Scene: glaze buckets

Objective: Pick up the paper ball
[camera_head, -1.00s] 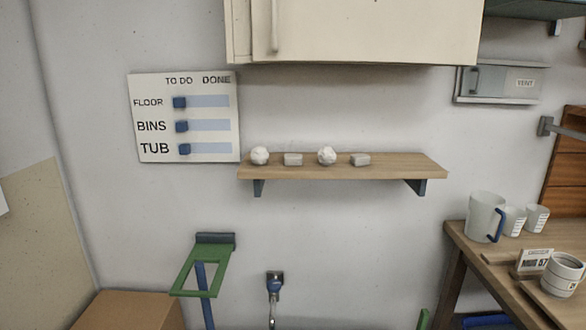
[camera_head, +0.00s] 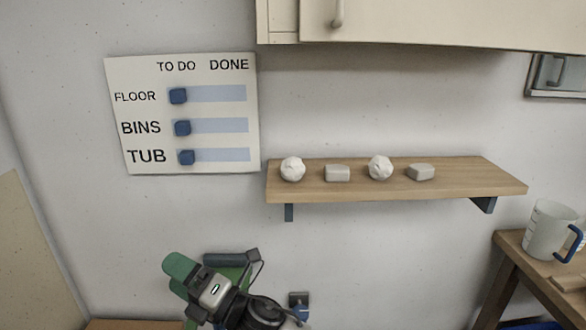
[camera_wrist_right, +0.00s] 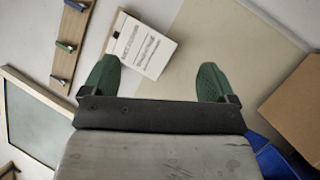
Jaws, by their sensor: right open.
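Two white, crumpled, roundish balls rest on the wooden wall shelf (camera_head: 400,189): a left ball (camera_head: 292,169) near its left end and a right ball (camera_head: 380,167) near its middle. Either looks like a paper ball. Pale grey blocks stand beside them, one between the balls (camera_head: 338,173) and one on the right (camera_head: 421,172). My right gripper (camera_head: 178,275), with green fingertips, is below and left of the shelf, apart from the balls. In the right wrist view its fingers (camera_wrist_right: 157,77) are spread with nothing between them. My left gripper is out of view.
A cream cabinet (camera_head: 430,22) hangs above the shelf. A TO DO/DONE board (camera_head: 215,125) is on the wall to the left. A table with a jug (camera_head: 552,230) stands at the right. The right wrist view shows a cardboard box (camera_wrist_right: 298,112) and a printed sheet (camera_wrist_right: 145,48).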

